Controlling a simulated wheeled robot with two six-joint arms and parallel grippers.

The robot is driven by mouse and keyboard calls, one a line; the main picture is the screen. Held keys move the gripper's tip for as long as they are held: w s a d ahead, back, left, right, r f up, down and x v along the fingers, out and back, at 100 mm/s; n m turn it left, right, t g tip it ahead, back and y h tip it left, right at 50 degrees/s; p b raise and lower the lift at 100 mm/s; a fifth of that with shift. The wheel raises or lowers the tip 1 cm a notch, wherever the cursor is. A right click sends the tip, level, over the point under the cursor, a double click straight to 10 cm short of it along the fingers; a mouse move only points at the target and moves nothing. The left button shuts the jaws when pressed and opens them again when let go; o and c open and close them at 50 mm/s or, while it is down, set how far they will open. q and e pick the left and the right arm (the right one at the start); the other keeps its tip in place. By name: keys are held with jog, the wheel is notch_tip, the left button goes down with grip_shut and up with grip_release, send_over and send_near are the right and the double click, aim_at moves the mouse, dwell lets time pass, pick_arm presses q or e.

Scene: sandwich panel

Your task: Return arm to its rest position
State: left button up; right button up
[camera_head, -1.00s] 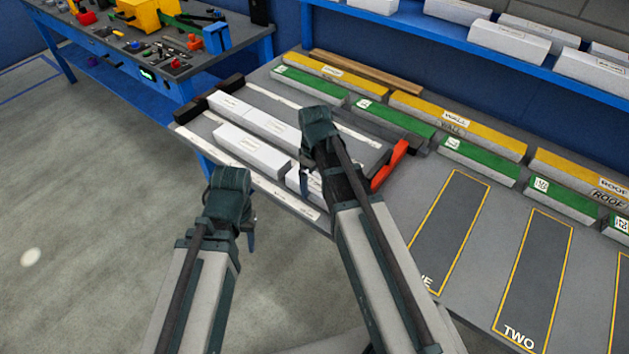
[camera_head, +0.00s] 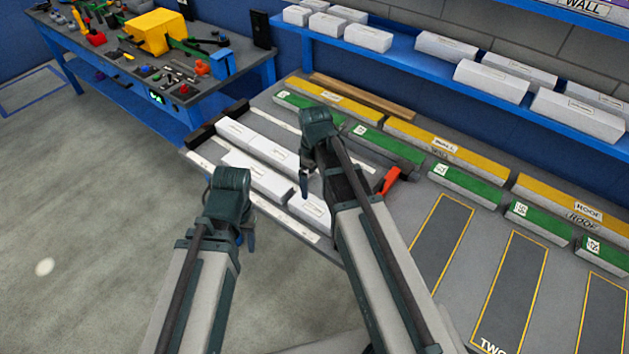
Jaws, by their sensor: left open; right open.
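My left gripper (camera_head: 241,240) hangs over the grey floor, in front of the workbench's near left edge. It points down and is open, and I see nothing in it. My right gripper (camera_head: 304,185) is over the frame with white blocks on the workbench (camera_head: 400,207). It is open and points down. Its arm hides part of the frame and some blocks behind it. Whether its fingers touch anything below cannot be told.
White blocks (camera_head: 262,177) lie between pale rails, with a red clamp (camera_head: 389,180) at the right. Green bars (camera_head: 465,186) and yellow bars (camera_head: 437,143) line the back. A blue shelf (camera_head: 420,70) holds white boxes. A tool table (camera_head: 130,75) stands at the upper left.

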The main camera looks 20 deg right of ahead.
jog(key=shift+r, duration=0.1)
jog(key=s+a+m+h, duration=0.1)
jog(key=s+a+m, duration=0.2)
jog(key=s+a, duration=0.7)
jog(key=s, duration=0.4)
jog(key=shift+s+a+m, duration=0.2)
jog(key=shift+a+m, duration=0.05)
jog(key=shift+m, duration=0.15)
